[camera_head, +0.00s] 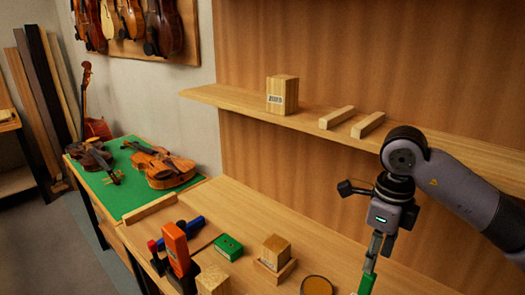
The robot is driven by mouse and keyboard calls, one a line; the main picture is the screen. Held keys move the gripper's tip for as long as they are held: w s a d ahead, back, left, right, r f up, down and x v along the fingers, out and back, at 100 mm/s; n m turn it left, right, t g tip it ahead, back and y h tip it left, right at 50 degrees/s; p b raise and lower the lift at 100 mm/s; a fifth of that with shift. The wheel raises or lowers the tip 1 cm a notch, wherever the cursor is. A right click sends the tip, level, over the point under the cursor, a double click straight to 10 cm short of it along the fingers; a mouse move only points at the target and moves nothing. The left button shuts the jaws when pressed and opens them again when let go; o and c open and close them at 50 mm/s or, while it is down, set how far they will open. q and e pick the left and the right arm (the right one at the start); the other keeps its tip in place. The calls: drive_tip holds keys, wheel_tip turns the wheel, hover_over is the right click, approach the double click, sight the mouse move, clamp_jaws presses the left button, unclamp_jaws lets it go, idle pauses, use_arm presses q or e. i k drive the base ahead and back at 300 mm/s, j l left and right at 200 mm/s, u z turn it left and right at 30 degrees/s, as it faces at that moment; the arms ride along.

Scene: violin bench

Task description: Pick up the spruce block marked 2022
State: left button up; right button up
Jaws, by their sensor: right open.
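A pale block (281,95) stands upright on the wall shelf and bears a small white label with a number that looks like 202 and a last digit I cannot read surely. A second wooden block (275,249) sits in a small wooden holder on the bench, and a third (212,281) is at the bench's front, cut by the picture's bottom edge. I see no readable number on these two. My right gripper (369,278) is open, pointing down over the right of the bench, below the shelf and apart from the blocks. My left gripper is not in view.
Two wooden strips (337,117) lie on the shelf (228,97), right of the labelled block. The bench holds an orange tool (175,246), a blue clamp-like tool (195,226), a green box (228,247) and a round amber disc (316,286). Violins lie on a green mat (130,200).

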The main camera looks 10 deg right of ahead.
sight(275, 248)
drive_tip(key=k+j, duration=1.15)
drive_tip(key=k, duration=0.15)
